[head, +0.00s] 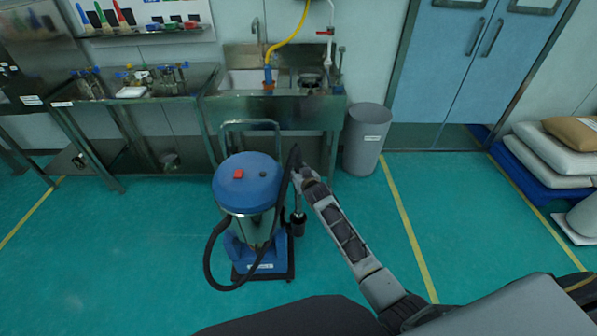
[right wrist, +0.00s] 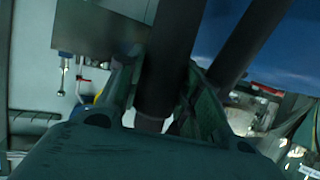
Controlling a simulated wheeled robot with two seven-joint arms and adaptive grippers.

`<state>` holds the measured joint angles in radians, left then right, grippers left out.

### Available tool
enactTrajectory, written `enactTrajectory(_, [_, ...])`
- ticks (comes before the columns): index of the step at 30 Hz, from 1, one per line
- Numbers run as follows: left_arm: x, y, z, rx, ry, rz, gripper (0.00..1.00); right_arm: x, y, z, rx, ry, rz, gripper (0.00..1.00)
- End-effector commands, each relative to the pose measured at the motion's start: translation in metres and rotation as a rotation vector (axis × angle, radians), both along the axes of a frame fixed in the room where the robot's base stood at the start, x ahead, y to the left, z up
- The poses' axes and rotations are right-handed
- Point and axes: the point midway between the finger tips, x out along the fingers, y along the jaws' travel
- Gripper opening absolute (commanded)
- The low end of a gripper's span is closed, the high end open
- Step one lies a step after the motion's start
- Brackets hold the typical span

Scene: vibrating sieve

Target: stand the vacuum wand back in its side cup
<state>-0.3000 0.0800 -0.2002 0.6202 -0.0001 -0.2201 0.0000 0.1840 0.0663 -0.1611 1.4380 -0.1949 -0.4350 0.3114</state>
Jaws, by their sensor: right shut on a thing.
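The blue-lidded vacuum (head: 248,183) stands on a dark wheeled base in the middle of the head view. Its black hose (head: 209,262) loops out at the left and rises again on the right side. My right gripper (head: 300,177) is beside the lid's right edge, shut on the wand. In the right wrist view the dark wand (right wrist: 168,65) passes between the fingers of the gripper (right wrist: 160,95). The black side cup (head: 299,224) is below the gripper, at the vacuum's right. The wand's lower end is too small to tell whether it is in or above the cup. My left gripper is out of view.
A steel sink (head: 275,110) with a yellow hose (head: 290,37) stands behind the vacuum. A grey bin (head: 366,140) is at its right. A steel bench (head: 130,92) is at the left, sacks (head: 552,155) at the far right.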

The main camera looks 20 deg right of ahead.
Motion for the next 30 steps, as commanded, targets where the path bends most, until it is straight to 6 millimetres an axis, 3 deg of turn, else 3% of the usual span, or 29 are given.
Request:
enactTrajectory(9, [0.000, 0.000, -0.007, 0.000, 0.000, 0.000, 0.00, 0.000, 0.000, -0.010, 0.000, -0.002, 0.000, 0.11])
enactTrajectory(30, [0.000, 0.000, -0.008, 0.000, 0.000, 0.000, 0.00, 0.000, 0.000, -0.012, 0.000, -0.002, 0.000, 0.11])
